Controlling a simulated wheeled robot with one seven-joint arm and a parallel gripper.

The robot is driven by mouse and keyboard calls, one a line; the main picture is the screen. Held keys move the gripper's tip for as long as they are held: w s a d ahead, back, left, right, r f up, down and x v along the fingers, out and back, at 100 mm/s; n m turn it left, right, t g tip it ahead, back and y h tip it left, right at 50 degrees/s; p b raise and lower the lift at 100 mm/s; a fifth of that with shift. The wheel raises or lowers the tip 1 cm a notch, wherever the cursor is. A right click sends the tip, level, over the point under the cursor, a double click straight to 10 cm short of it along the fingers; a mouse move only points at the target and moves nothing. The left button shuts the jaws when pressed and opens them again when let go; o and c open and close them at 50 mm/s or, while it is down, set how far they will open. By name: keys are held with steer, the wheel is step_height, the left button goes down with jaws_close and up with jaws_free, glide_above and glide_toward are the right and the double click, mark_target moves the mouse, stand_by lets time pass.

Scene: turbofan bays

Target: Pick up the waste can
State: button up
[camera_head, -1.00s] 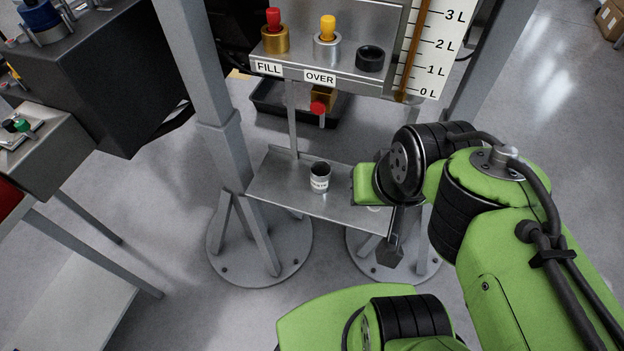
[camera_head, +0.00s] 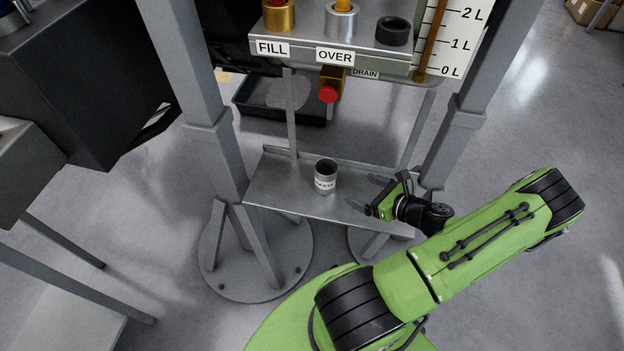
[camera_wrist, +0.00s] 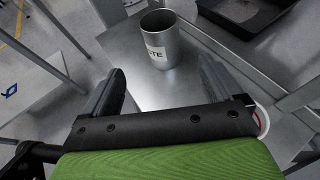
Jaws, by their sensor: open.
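The waste can (camera_head: 326,178) is a small grey metal cup with a white label. It stands upright on the lower metal shelf (camera_head: 285,203). In the wrist view the can (camera_wrist: 165,62) stands just beyond my fingertips, between their lines, with its label partly readable. My gripper (camera_head: 368,192) is to the right of the can, above the shelf, with its fingers pointing left toward it. My gripper (camera_wrist: 160,85) is open and empty, and a gap shows between fingers and can.
Frame posts (camera_head: 203,100) stand either side of the shelf. Above are the red drain valve (camera_head: 328,94) and the panel labelled FILL (camera_head: 272,48) and OVER. A black tray (camera_head: 290,112) lies on the floor behind. The shelf left of the can is clear.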

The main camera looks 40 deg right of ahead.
mark_target(319, 170)
steer(key=b+x, duration=0.4)
steer(key=x, duration=1.1)
steer(key=shift+w+d, duration=0.1)
steer(key=shift+r, duration=0.1)
